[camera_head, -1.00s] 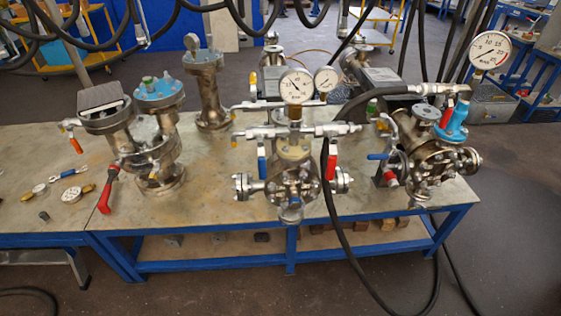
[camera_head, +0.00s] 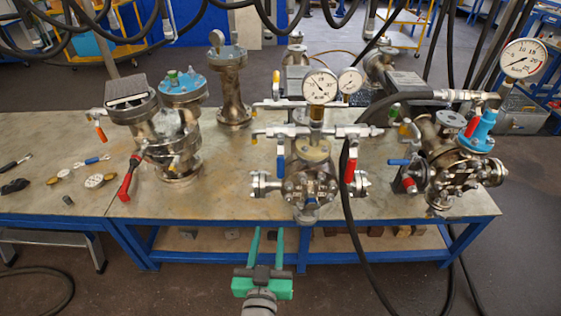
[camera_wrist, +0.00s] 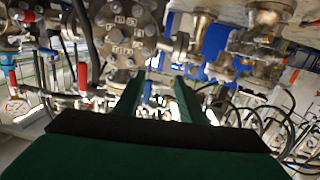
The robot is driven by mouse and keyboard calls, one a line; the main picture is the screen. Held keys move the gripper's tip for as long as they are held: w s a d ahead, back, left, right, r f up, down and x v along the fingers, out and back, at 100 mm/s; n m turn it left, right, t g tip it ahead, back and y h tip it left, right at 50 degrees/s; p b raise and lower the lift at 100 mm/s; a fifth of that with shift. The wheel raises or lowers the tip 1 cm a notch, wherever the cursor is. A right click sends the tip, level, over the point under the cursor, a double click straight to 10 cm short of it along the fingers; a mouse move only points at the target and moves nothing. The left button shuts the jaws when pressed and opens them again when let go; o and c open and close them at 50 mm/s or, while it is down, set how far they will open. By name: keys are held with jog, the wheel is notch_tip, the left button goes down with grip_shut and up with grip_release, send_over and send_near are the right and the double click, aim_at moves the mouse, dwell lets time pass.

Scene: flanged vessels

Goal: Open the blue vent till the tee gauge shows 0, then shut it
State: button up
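A white dial gauge (camera_head: 321,86) stands on the pipework of the middle flanged vessel (camera_head: 311,187); its needle is too small to read surely. A blue lever (camera_head: 281,168) hangs down on that vessel's left side, and a red lever (camera_head: 350,170) on its right. I cannot tell which blue lever is the vent. My green gripper (camera_head: 267,234) is empty, fingers apart, in front of the bench and below the middle vessel. In the wrist view, its fingers (camera_wrist: 158,88) point toward a bolted round flange.
The bench (camera_head: 232,207) has a blue frame and a lower shelf. A left vessel with a red-handled lever (camera_head: 129,178) stands on it. Loose gauges (camera_head: 95,181) and tools lie at the far left. A black hose (camera_head: 352,235) hangs down in front, right of my gripper.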

jog(key=m+h, duration=0.2)
send_near(280, 164)
jog(key=f, duration=0.2)
jog(key=r, duration=0.1)
jog(key=shift+t, duration=0.3)
jog(key=w, duration=0.3)
jog(key=w+d, duration=0.1)
jog(key=w, duration=0.3)
jog(key=w+d, duration=0.1)
jog(key=w, duration=0.3)
jog(key=shift+r, duration=0.25)
grip_shut()
